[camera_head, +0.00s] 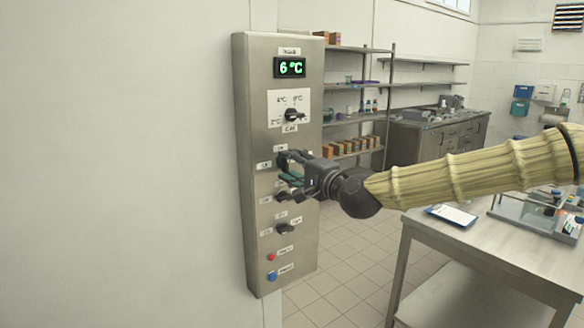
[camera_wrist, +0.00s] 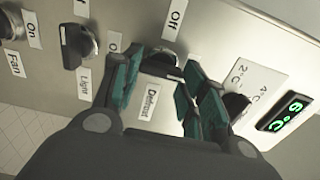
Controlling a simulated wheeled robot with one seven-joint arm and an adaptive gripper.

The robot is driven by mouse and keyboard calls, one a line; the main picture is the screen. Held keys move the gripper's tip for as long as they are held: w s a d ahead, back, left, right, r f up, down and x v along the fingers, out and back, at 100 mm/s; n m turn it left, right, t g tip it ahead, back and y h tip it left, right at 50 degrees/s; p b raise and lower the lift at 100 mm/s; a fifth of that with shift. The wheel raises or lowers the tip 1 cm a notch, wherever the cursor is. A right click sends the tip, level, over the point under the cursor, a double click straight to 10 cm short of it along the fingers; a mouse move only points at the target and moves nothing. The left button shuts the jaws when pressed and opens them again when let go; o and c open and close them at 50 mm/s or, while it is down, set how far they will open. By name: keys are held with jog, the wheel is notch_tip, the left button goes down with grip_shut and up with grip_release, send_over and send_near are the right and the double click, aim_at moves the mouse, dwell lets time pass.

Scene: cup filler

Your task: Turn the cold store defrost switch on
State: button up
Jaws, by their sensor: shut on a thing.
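The defrost switch (camera_wrist: 164,57) is a dark rotary knob on a steel control panel (camera_head: 292,217). In the wrist view its "Defrost" label (camera_wrist: 158,96) is below it, an "Off" label (camera_wrist: 178,17) above it, and a label partly hidden by a finger (camera_wrist: 113,43) to its left. My gripper (camera_head: 288,168) reaches in from the right in the head view. Its teal-padded fingers are shut on the knob, one on each side, in the wrist view (camera_wrist: 163,66). The fingers hide much of the knob, and I cannot tell which way it points.
The temperature knob (camera_head: 293,115) and green 6 °C display (camera_head: 290,67) sit above. The light knob (camera_head: 282,196), fan knob (camera_head: 285,229), red button (camera_head: 271,257) and blue button (camera_head: 271,275) sit below. A steel table (camera_head: 480,248) stands at the right.

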jog(key=o, duration=1)
jog(key=shift+s+d, duration=0.1)
jog(key=v, duration=1.2)
